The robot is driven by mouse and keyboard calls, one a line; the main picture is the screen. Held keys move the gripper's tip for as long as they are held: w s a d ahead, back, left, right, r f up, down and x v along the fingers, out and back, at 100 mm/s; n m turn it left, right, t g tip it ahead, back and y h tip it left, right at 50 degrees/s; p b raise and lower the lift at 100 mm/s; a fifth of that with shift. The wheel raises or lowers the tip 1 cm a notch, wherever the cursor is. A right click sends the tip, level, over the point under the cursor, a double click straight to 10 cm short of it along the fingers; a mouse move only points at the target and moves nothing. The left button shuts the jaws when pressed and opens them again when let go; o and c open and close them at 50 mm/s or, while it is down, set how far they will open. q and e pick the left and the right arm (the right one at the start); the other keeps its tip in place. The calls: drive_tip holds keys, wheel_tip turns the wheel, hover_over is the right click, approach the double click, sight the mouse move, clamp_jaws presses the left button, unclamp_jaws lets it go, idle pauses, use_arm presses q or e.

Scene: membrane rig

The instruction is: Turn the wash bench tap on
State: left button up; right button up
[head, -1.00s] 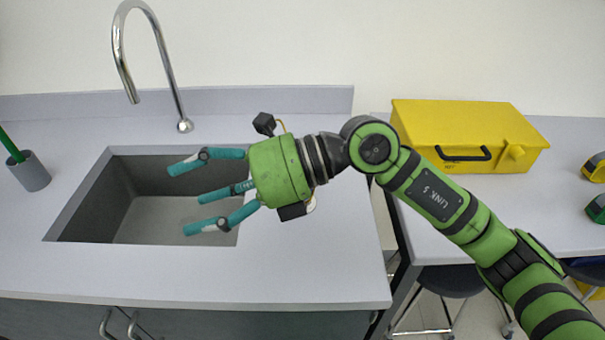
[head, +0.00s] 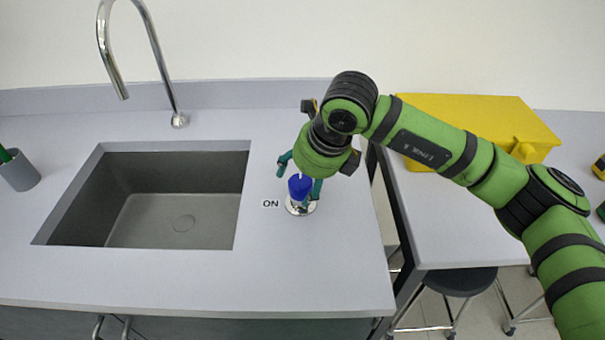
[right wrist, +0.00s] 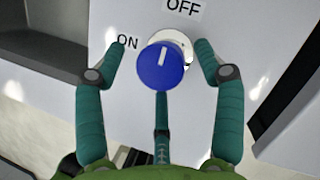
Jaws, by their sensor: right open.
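The tap knob (head: 299,187) is blue and stands on a round silver base on the bench, right of the sink. In the right wrist view the knob (right wrist: 161,68) has a white line pointing up, toward the OFF label (right wrist: 184,7). The ON label (right wrist: 128,43) is at its left. The curved chrome spout (head: 158,60) stands behind the sink; no water shows. My right gripper (head: 300,177) points down over the knob with fingers open around it. In the wrist view gaps show between the side fingers and the knob. My left gripper is not in view.
The grey sink (head: 140,220) is left of the knob, with a grey cup (head: 20,172) farther left. A yellow case (head: 480,120) lies on the right-hand table. A gap separates bench and table. The bench front is clear.

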drive_tip(key=shift+f, duration=0.25)
drive_tip(key=shift+r, duration=0.1)
drive_tip(key=c, duration=1.1)
